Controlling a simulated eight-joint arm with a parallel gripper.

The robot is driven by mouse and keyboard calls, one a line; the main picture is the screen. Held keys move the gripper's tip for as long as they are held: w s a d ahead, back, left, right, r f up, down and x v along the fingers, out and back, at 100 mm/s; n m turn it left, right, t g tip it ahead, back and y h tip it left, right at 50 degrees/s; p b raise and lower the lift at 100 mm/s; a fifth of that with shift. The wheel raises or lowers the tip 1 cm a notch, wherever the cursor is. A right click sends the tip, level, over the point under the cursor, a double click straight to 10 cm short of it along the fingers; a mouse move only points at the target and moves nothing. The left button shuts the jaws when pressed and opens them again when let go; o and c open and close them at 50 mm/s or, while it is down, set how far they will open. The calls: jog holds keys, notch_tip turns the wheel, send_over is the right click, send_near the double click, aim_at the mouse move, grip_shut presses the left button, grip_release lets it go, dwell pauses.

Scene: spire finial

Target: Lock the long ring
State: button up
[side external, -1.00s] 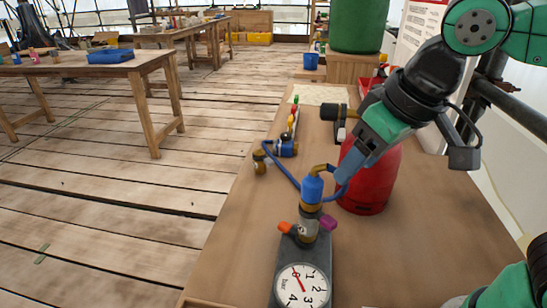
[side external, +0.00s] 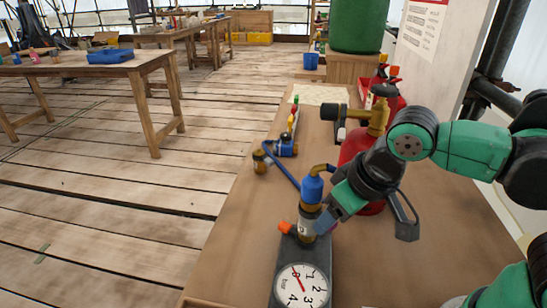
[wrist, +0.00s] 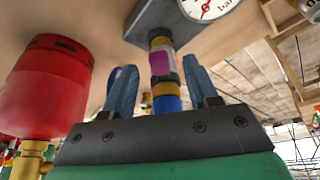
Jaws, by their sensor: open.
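An upright coupling stands on the dark gauge block (side external: 318,262). It has a blue top (side external: 312,188), a brass band (side external: 310,210) and a grey ring (side external: 306,229) with a pale mark. An orange tab (side external: 285,227) sticks out on its left. In the wrist view a purple tab (wrist: 160,63) faces me. I cannot tell for sure which part is the long ring. My gripper (wrist: 160,78) is open, with its blue-grey fingers on either side of the coupling and gaps visible. In the side view my fingertips (side external: 325,222) are low beside the coupling's right side, partly hiding it.
A red cylinder (side external: 351,151) with a brass valve (side external: 376,115) stands close behind my gripper; it is also in the wrist view (wrist: 45,88). A blue hose (side external: 283,168) runs from the coupling to a blue fitting (side external: 287,148). The bench left of the coupling is clear.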

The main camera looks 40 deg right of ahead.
jog(key=shift+f, duration=0.2)
grip_shut()
jog(key=shift+d, duration=0.1)
jog(key=w+d+n+g+y, duration=0.4)
jog(key=n, duration=1.2)
jog(key=shift+w, duration=0.2)
jog(key=shift+d, duration=0.1)
dwell(0.5)
